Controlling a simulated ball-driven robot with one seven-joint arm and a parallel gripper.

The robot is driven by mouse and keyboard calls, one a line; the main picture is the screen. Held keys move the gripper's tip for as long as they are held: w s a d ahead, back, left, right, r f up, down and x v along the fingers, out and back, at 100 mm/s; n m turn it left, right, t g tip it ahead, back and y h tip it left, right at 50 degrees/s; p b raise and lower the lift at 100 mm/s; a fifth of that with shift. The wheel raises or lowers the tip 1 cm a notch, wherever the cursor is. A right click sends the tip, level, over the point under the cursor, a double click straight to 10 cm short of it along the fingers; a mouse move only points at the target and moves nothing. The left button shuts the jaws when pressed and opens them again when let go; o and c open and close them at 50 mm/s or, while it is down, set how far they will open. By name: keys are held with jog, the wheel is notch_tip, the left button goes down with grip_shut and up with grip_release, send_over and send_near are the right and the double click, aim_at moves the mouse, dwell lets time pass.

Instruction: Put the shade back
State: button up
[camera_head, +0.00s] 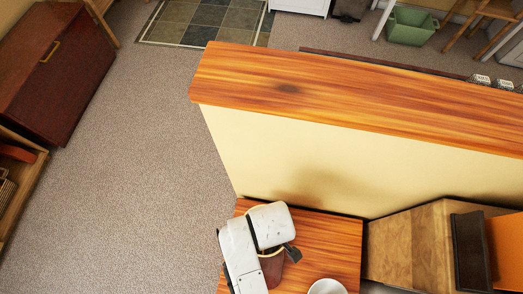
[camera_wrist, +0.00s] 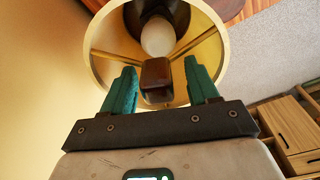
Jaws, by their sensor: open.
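The lamp shade (camera_wrist: 222,75) shows in the wrist view as a cream round rim with a yellowish inside and thin spokes. A pale rounded bulb (camera_wrist: 157,37) is seen within its ring. My gripper (camera_wrist: 159,66) is open, its two green fingers reaching over the near part of the ring. A dark brown block (camera_wrist: 157,73) shows between the fingers, with space on both sides; I cannot tell whether it belongs to the lamp. In the head view my white arm covers most of a brown round thing with a pale rim (camera_head: 271,268), probably the shade.
The small wooden table (camera_head: 335,235) stands against a cream half-wall with a wooden top (camera_head: 350,95). A white round item (camera_head: 327,287) sits at the table's front. A wooden cabinet (camera_head: 405,245) stands right. Carpet at left is clear up to a dark red chest (camera_head: 50,75).

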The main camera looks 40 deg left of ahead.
notch_tip(320, 180, up, 13)
jog(key=d+p, duration=0.1)
jog(key=shift+d, duration=0.15)
dwell(0.3)
jog(key=d+f+m, duration=0.2)
jog(key=d+m, duration=0.7)
jog(key=d, duration=0.7)
jog(key=s+d+f+m+t+h, duration=0.1)
jog(key=d+f+m, duration=0.1)
jog(key=d+m, duration=0.8)
jog(key=d, duration=0.7)
jog(key=shift+d+h, duration=0.25)
jog(key=shift+h, duration=0.05)
